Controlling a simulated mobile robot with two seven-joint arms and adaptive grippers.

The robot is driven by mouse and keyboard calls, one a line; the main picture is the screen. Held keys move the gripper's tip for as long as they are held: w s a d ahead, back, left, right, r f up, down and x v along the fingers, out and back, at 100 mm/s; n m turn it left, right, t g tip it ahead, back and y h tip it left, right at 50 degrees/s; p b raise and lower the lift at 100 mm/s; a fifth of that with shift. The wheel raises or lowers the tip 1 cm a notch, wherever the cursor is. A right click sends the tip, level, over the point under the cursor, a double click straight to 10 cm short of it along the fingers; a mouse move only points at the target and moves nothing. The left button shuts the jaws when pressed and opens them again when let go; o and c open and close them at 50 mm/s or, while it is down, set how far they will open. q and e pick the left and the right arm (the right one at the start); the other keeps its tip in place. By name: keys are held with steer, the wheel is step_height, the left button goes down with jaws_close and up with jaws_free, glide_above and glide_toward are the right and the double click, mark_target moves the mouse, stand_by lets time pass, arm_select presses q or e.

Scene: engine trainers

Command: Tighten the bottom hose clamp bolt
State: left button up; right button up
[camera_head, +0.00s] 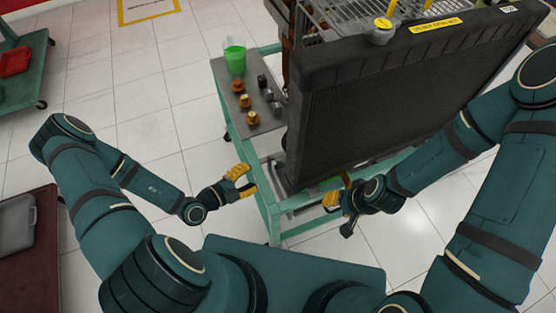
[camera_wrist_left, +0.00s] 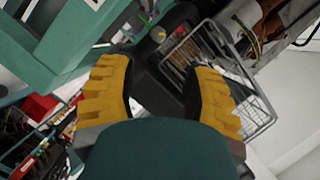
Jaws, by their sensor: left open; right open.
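The black radiator (camera_head: 385,95) stands on the green stand (camera_head: 262,205) in front of me. The bottom hose clamp bolt cannot be made out in either view. A dark part (camera_head: 279,165) shows at the radiator's lower left corner, too small to identify. My left gripper (camera_head: 247,181) is open and empty, just left of the stand's frame. In the left wrist view its yellow fingers (camera_wrist_left: 156,70) are apart, with dark shapes beyond them that I cannot identify clearly. My right gripper (camera_head: 334,198) is open near the radiator's lower edge, partly hidden by its own wrist.
A grey shelf (camera_head: 225,75) on the stand holds a cup of green liquid (camera_head: 234,57), several orange-brown caps (camera_head: 246,101) and dark fittings (camera_head: 273,103). A dark red table (camera_head: 45,260) is at the left. Tiled floor between is clear.

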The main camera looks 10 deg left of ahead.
mark_target(277, 160)
arm_select(q)
steer(key=b+x, duration=0.2)
steer(key=x, duration=1)
steer(key=shift+s, duration=0.1)
jaws_close()
